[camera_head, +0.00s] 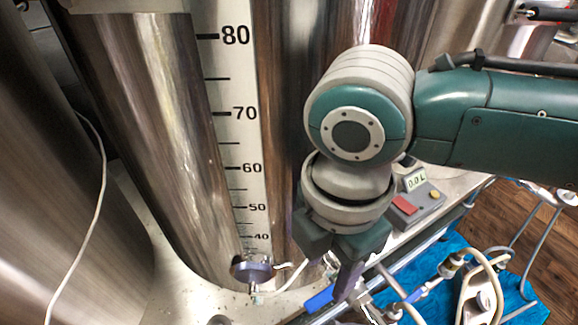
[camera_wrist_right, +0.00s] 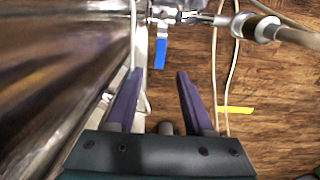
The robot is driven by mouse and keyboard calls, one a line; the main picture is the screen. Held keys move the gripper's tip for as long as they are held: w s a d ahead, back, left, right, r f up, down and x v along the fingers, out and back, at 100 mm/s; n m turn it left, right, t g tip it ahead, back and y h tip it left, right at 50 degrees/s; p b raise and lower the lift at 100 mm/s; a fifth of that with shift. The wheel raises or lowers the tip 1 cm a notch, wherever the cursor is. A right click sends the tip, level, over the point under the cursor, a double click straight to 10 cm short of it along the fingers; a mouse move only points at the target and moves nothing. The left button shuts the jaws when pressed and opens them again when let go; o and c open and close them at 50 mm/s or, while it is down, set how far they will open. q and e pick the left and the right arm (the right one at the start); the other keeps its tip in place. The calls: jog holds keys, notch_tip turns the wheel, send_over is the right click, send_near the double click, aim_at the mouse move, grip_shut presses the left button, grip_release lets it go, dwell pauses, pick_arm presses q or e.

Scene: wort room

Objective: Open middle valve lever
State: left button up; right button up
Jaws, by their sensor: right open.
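My right gripper (camera_head: 336,280) points down beside the tall steel tank in the head view. Its two dark purple fingers are apart and empty in the right wrist view (camera_wrist_right: 160,74). A blue valve lever (camera_wrist_right: 161,53) hangs from a metal pipe fitting, just beyond the gap between the fingertips, apart from both. A blue lever (camera_head: 319,299) also shows beside the gripper in the head view. Another blue lever (camera_head: 432,285) lies farther right. I cannot tell which lever is the middle one. My left gripper is not in view.
The steel tank (camera_head: 150,130) carries a white number scale (camera_head: 238,140). A grey box with a display (camera_head: 412,195) sits on the ledge right of my arm. Hoses and pipe fittings (camera_wrist_right: 262,28) crowd the right. A yellow lever (camera_wrist_right: 235,109) shows right of the fingers.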

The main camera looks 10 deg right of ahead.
aim_at(320, 299)
notch_tip(320, 299, down, 7)
jog(key=b, duration=0.2)
jog(key=shift+s+r+b, duration=0.1)
jog(key=shift+r+b, duration=0.1)
jog(key=shift+b, duration=0.1)
jog(key=shift+f, duration=0.55)
grip_shut()
dwell(0.6)
